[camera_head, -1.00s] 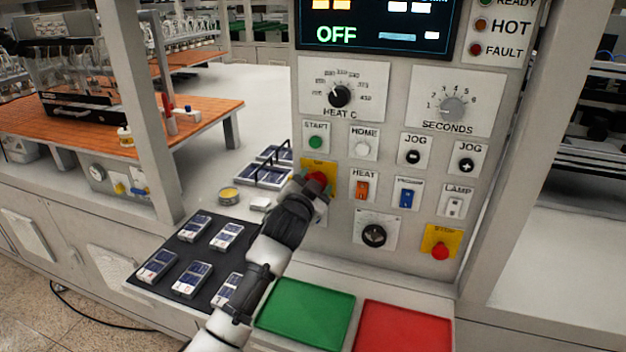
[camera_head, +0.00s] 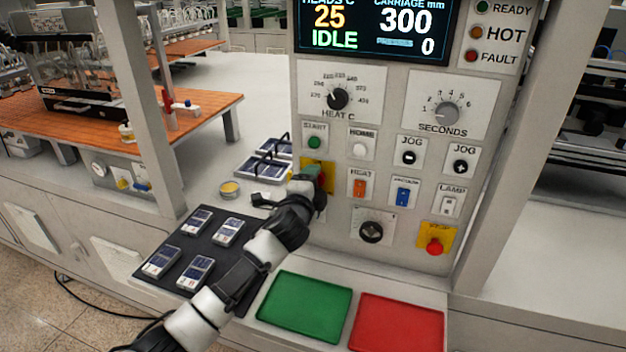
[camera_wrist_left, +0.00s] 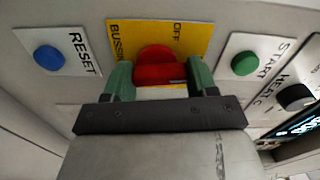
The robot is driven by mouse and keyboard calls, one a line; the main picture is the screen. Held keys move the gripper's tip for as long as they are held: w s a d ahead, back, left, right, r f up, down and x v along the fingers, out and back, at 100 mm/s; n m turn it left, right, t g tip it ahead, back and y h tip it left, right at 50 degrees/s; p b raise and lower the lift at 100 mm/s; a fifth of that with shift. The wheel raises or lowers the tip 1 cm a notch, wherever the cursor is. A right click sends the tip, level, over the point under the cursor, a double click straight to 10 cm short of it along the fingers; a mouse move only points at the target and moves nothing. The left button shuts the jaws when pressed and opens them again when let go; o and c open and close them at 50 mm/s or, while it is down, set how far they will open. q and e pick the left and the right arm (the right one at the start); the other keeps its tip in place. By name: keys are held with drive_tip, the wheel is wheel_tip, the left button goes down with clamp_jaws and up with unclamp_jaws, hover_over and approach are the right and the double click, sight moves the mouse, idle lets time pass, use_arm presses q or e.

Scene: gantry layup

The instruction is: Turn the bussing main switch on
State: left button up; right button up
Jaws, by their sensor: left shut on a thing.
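The bussing main switch is a red knob (camera_wrist_left: 155,66) on a yellow plate (camera_head: 319,166). In the wrist view the plate (camera_wrist_left: 191,38) shows "BUSSIN" and "Off"; the rest of its lettering is hidden. My left gripper (camera_wrist_left: 158,80) has its green fingers on both sides of the knob and is shut on it. In the head view the left gripper (camera_head: 318,180) covers most of the knob. The display (camera_head: 377,25) is lit and reads IDLE, with 25, 300 and 0. My right gripper is not in view.
A blue RESET button (camera_wrist_left: 48,58) is close by. Below are a green tray (camera_head: 304,307), a red tray (camera_head: 397,323) and a dark mat (camera_head: 178,290) with several small panels.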

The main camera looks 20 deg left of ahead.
use_arm(q)
drive_tip(key=shift+m, duration=0.8)
drive_tip(key=o, duration=0.9)
drive_tip(key=shift+s+a+b, duration=0.15)
drive_tip(key=shift+s+b, duration=0.9)
drive_tip(key=shift+s, duration=4.35)
drive_tip(key=shift+f, duration=0.1)
